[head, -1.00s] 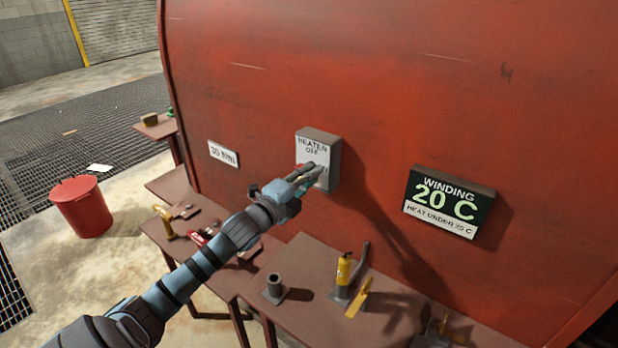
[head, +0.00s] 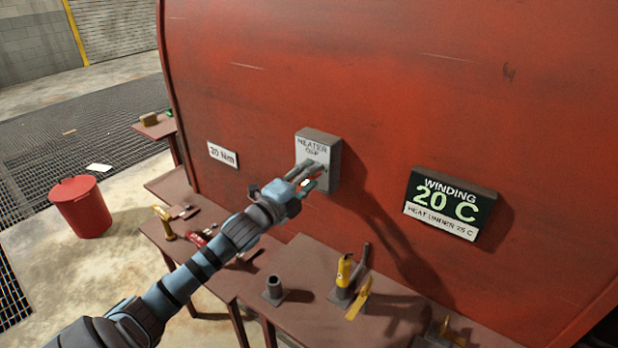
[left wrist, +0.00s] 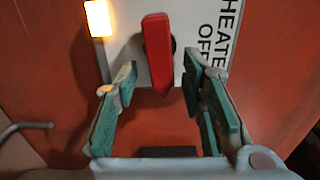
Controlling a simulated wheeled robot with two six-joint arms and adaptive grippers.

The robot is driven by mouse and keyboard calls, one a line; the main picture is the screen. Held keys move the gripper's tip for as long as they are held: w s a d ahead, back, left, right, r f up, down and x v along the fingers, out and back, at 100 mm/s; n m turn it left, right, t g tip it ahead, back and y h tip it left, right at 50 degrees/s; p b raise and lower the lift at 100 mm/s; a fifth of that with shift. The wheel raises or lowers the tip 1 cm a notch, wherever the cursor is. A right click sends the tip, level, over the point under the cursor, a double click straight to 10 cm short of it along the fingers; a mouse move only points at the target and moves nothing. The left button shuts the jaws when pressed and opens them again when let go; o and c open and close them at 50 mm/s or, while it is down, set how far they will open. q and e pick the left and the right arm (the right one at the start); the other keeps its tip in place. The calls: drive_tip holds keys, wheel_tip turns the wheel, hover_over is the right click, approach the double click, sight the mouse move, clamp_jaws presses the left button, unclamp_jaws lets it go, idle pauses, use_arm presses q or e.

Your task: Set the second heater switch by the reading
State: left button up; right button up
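The heater switch box (head: 327,150), pale grey and labelled "HEATER OFF", is fixed to the red curved casing. My left gripper (head: 311,176) is in front of its lower part. In the left wrist view, its teal-padded fingers are open, with the red switch handle (left wrist: 159,50) between their tips and a gap to each side. A small lamp (left wrist: 98,18) glows yellow-white on the box. My right gripper is not in view.
A white "20 Nm" plate (head: 222,154) is on the casing at left. Brown tables below hold a yellow cylinder (head: 344,270), a grey post (head: 274,286) and tools. A red bin (head: 82,206) stands on the floor at left. The casing between box and display is clear.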

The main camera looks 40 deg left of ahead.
use_arm(q)
drive_tip(key=shift+s, duration=0.1)
drive_tip(key=s, duration=0.7)
drive_tip(key=shift+s, duration=0.15)
drive_tip(key=shift+d, duration=0.1)
